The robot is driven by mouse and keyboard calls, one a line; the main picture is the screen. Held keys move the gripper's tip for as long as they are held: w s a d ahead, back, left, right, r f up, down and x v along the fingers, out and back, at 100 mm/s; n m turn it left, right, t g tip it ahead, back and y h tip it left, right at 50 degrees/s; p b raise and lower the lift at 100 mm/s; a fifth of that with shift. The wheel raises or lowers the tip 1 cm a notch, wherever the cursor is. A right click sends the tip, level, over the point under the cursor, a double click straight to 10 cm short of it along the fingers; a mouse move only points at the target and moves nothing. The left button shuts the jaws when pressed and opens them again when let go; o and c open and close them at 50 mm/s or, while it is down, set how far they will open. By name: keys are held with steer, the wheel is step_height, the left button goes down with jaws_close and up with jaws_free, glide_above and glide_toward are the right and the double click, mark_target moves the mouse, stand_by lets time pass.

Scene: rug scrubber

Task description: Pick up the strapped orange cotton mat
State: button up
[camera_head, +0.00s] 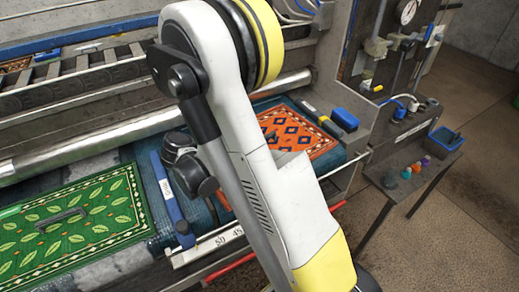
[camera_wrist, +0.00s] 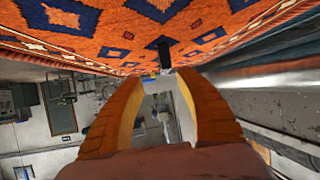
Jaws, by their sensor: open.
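The orange mat (camera_head: 318,142), with dark blue diamonds and a patterned border, lies on the machine bed right of my arm in the head view. My arm hides its left part. In the wrist view the mat (camera_wrist: 110,28) fills the top, very close. A small dark tab (camera_wrist: 165,55), perhaps part of a strap, stands out from the mat between the fingertips. My gripper (camera_wrist: 160,77) is open, its two yellow-orange fingers on either side of that tab, apart from each other. I cannot tell whether they touch the mat. The head view does not show my gripper.
A green leaf-patterned mat (camera_head: 75,228) with a dark handle lies at the left. A blue bar (camera_head: 172,200) lies between the mats. A metal roller (camera_head: 90,143) runs behind them. A blue block (camera_head: 345,119) sits beside the orange mat. A small side table (camera_head: 412,180) holds colored knobs.

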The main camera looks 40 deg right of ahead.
steer(key=x, duration=0.2)
steer(key=b+x, duration=0.1)
steer(key=x, duration=0.1)
steer(key=b+x, duration=0.1)
steer(key=x, duration=0.1)
steer(key=shift+w+d+r, duration=0.2)
steer(key=shift+w, duration=0.15)
jaws_close()
